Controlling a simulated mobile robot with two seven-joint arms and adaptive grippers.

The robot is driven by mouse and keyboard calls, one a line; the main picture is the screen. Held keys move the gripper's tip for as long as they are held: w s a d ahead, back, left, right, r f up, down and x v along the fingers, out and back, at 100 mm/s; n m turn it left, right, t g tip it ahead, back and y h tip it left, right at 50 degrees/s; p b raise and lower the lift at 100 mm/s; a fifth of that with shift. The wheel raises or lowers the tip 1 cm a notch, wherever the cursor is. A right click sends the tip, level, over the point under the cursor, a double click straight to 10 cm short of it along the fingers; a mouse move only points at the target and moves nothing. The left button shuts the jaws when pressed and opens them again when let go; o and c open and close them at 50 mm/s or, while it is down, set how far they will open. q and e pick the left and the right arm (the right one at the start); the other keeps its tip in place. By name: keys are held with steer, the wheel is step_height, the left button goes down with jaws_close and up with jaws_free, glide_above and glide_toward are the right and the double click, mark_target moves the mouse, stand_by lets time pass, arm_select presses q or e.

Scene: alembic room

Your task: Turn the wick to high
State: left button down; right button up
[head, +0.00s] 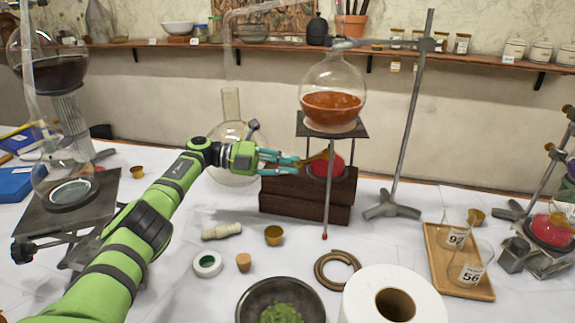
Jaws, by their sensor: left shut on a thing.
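A spirit burner with red liquid (326,168) stands on dark wooden blocks (305,201), under a round flask of orange-red liquid (331,107). My left gripper (299,161) reaches in from the left and is shut on a small brass-coloured piece (317,158) at the burner's left side. The piece is partly covered by the fingers, and I cannot tell whether it is the wick's knob. The wick itself is too small to make out. My right gripper is not in view.
A clear round flask (232,150) stands behind my gripper. A paper roll (393,300) and a wooden tray (440,262) lie nearer, at right.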

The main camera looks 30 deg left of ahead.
arm_select(q)
steer(key=c, duration=1.1)
jaws_free()
steer(key=shift+c, duration=0.2)
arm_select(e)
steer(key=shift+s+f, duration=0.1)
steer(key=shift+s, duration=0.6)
arm_select(q)
steer(key=v, duration=0.7)
steer(key=shift+s+a, duration=0.15)
steer(key=shift+a, duration=0.05)
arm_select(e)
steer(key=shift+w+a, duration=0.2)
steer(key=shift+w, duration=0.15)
